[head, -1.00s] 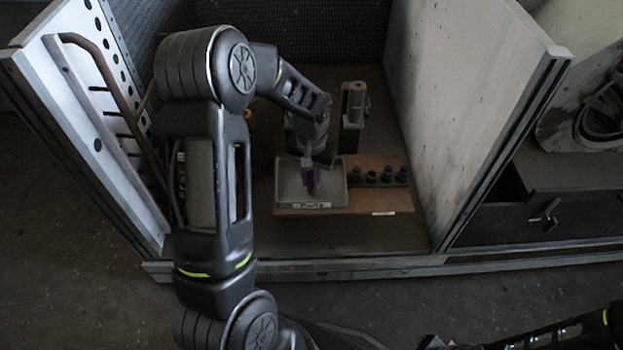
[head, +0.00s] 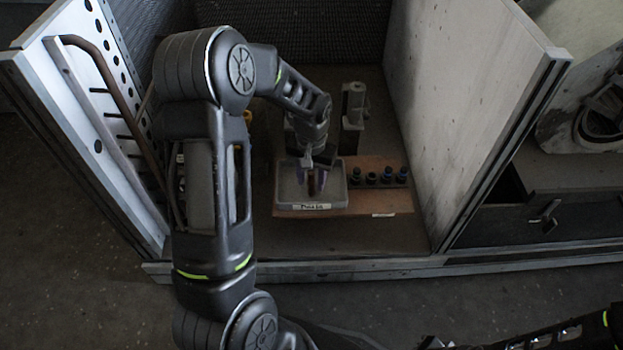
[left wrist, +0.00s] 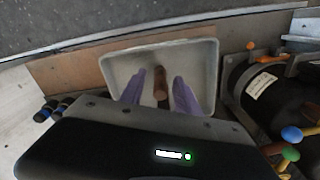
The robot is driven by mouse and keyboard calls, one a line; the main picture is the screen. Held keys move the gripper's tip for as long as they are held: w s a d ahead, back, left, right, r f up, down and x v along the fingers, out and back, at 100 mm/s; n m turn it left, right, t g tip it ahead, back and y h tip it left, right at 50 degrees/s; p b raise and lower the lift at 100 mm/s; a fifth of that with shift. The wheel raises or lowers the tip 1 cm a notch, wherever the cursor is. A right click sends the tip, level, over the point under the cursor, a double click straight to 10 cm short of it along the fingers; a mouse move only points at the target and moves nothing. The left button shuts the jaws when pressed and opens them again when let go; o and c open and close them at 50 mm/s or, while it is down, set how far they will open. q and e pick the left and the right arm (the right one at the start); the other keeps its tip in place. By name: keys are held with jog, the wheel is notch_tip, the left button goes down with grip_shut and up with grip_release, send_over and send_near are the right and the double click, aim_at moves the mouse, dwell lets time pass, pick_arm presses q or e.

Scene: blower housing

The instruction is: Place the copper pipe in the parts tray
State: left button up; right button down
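The copper pipe (left wrist: 160,83) is a short brown piece within the outline of the grey parts tray (left wrist: 205,60) in the left wrist view. It also shows in the head view (head: 311,184), inside the tray (head: 338,199) with its white label. My left gripper (head: 311,180) reaches down over the tray. Its purple fingers (left wrist: 159,90) stand on either side of the pipe with a gap on both sides, so it is open. I cannot tell if the pipe fully rests on the tray floor. My right gripper is not in view; only part of that arm shows at lower right.
The tray sits on a brown board (head: 376,203) beside several dark fittings with coloured tops (head: 387,175). A grey upright part (head: 352,118) stands behind. Side walls (head: 455,110) enclose the bay. In the left wrist view, a black round housing (left wrist: 262,88) is right of the tray.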

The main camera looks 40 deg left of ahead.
pick_arm(q)
notch_tip(320, 180, up, 12)
jog(key=p, duration=0.2)
jog(key=shift+f+p, duration=0.1)
jog(key=shift+p, duration=0.3)
dwell(0.4)
jog(key=s+d+f+m+h, duration=0.2)
jog(key=s+d+f+h, duration=0.15)
jog(key=d+f, duration=1.2)
jog(key=s+d+f, duration=0.4)
jog(key=s+d, duration=0.2)
jog(key=s, duration=0.1)
jog(key=s+d+f, duration=0.5)
jog(key=s+d, duration=0.1)
jog(key=s, duration=0.2)
jog(key=shift+s+d+f+n+t+h, duration=0.15)
jog(key=shift+d+f+n+t+h, duration=0.15)
jog(key=shift+n+t+h, duration=0.1)
